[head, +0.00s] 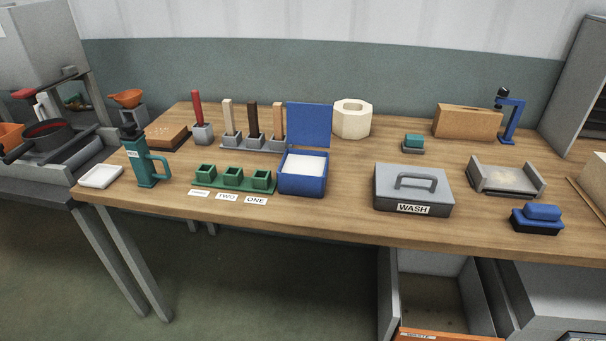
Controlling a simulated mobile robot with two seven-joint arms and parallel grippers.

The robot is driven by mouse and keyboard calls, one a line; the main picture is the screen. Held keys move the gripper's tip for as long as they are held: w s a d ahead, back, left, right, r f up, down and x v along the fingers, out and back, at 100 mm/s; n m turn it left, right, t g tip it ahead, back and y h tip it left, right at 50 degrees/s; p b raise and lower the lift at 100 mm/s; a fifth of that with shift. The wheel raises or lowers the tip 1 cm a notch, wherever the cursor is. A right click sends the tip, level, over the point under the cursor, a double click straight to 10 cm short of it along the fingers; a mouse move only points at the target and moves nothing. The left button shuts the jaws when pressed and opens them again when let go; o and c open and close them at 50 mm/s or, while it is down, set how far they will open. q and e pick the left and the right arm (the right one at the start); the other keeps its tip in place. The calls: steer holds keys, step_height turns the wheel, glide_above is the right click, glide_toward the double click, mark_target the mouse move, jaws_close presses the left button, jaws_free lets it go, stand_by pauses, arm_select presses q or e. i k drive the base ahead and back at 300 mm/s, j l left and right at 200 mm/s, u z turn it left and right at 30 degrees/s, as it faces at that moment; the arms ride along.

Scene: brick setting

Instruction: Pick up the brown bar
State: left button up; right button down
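A dark brown bar (252,118) stands upright in the middle of a grey holder (262,145) on the wooden table, left of centre in the head view. A pale beige bar (228,114) stands to its left and an orange-tan bar (278,120) to its right in the same row. A red bar (197,108) stands apart in its own grey block further left. Neither of my grippers shows in the head view.
A blue box (303,182) with a raised lid stands close to the holder's right. Green cups (233,178) sit in front of the holder. A cream hexagonal block (352,120), a grey WASH box (412,190) and a teal bottle (146,165) also stand on the table (330,222).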

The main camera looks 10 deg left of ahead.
mark_target(252, 117)
steer(key=i+j+z, duration=0.1)
steer(key=j+z, duration=0.25)
steer(key=j, duration=0.4)
steer(key=j+z, duration=0.3)
steer(key=j, duration=0.45)
